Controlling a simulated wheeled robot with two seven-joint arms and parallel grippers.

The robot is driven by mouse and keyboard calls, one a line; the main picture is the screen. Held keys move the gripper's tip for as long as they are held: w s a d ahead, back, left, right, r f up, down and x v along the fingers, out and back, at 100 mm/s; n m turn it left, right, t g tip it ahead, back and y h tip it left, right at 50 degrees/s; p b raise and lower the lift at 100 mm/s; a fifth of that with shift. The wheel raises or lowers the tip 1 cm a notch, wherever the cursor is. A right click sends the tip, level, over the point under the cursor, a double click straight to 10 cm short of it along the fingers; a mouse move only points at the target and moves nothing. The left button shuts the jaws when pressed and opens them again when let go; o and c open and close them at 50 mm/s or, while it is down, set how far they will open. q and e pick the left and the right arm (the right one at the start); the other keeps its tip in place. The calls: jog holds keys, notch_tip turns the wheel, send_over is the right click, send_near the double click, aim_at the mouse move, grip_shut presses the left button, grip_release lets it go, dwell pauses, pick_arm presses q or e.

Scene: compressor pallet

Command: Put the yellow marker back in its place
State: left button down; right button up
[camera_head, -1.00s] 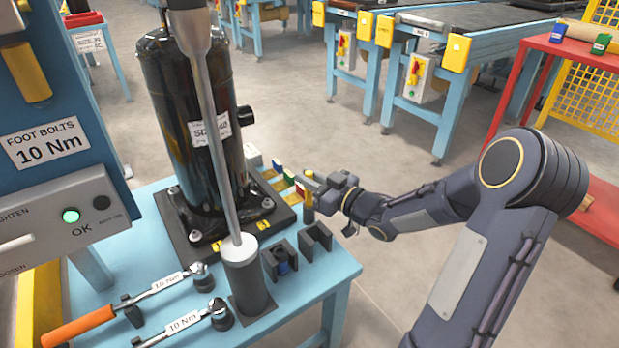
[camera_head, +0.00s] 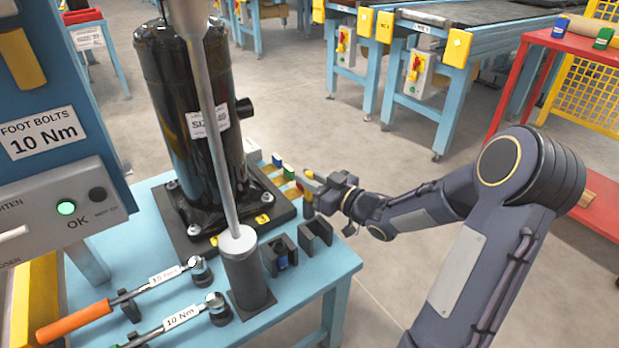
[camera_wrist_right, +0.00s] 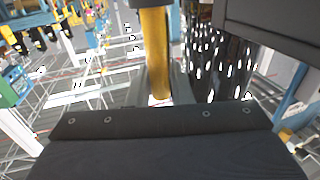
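The yellow marker (camera_head: 308,174) shows as a small yellow tip at my right gripper (camera_head: 312,185) in the head view. In the right wrist view the marker (camera_wrist_right: 155,50) stands lengthwise in front of the palm. My right gripper appears shut on it, though the fingertips are small and partly hidden. The gripper is at the right end of a row of markers by the table's right edge: blue (camera_head: 277,160), green (camera_head: 289,172) and red (camera_head: 299,187). I cannot tell whether the yellow marker's lower end is seated in the row's holder. My left gripper is not in view.
The black compressor (camera_head: 190,120) stands left of the row on the blue table (camera_head: 318,275). A grey post with a tall rod (camera_head: 245,265) and two dark brackets (camera_head: 315,233) stand in front. Torque wrenches (camera_head: 150,285) lie front left.

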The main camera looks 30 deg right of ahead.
jog(key=o, duration=0.4)
jog(key=p+v, duration=0.2)
jog(key=v, duration=0.5)
jog(key=shift+s+d, duration=0.15)
jog(key=shift+s, duration=0.25)
